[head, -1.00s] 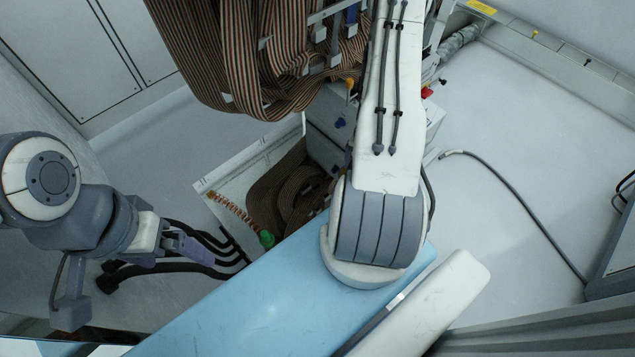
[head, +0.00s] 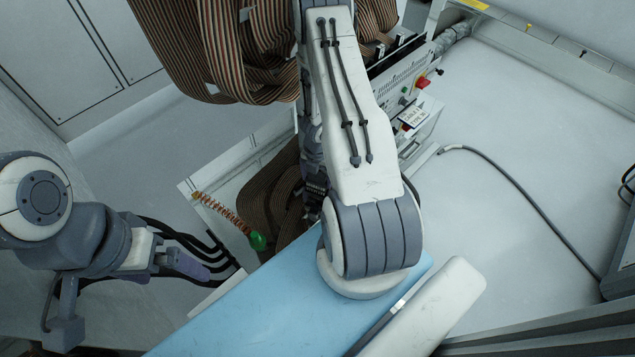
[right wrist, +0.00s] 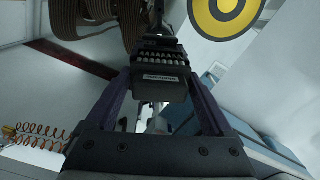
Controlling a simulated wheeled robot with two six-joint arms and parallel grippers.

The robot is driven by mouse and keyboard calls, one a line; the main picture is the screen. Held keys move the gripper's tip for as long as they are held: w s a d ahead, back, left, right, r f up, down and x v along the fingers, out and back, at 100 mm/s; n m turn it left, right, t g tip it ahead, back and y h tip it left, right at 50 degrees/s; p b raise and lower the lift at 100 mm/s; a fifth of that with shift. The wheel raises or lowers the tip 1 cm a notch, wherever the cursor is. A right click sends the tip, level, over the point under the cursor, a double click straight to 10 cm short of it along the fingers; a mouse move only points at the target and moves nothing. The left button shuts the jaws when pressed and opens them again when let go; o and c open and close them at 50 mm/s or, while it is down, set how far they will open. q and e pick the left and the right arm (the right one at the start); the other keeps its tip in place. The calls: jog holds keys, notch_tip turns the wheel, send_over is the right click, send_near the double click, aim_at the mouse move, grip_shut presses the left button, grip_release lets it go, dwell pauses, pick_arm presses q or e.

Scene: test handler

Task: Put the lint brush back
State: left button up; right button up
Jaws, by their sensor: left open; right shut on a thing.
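My right gripper (right wrist: 158,82) is shut on a black ridged thing with a small pale label, which I take to be the lint brush (right wrist: 160,90). It sits between the two dark purple fingers in the right wrist view. In the head view my right forearm reaches away over the blue surface and hides most of the gripper and the brush. My left gripper (head: 186,263) is open and empty at the left, beside several black cables. The place where the brush belongs cannot be made out.
A striped ribbon-cable bundle (head: 245,50) hangs at the top. A white open bin (head: 195,187) holds coiled cable; a copper spring cord with a green end (head: 228,215) hangs over it. A machine with a red switch (head: 422,82) stands beyond my right arm. The white floor at right has one loose cable (head: 530,205).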

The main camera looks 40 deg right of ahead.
pick_arm(q)
jog(key=shift+f, duration=0.25)
pick_arm(e)
jog(key=shift+f, duration=0.2)
jog(key=o, duration=0.9)
jog(key=shift+f, duration=0.1)
pick_arm(q)
jog(key=shift+f, duration=0.1)
pick_arm(e)
notch_tip(320, 180, up, 8)
jog(key=p, duration=0.7)
jog(key=shift+f+p, duration=0.1)
jog(key=shift+p, duration=0.3)
pick_arm(q)
notch_tip(320, 180, up, 8)
jog(key=shift+f, duration=0.15)
jog(key=shift+f, duration=0.1)
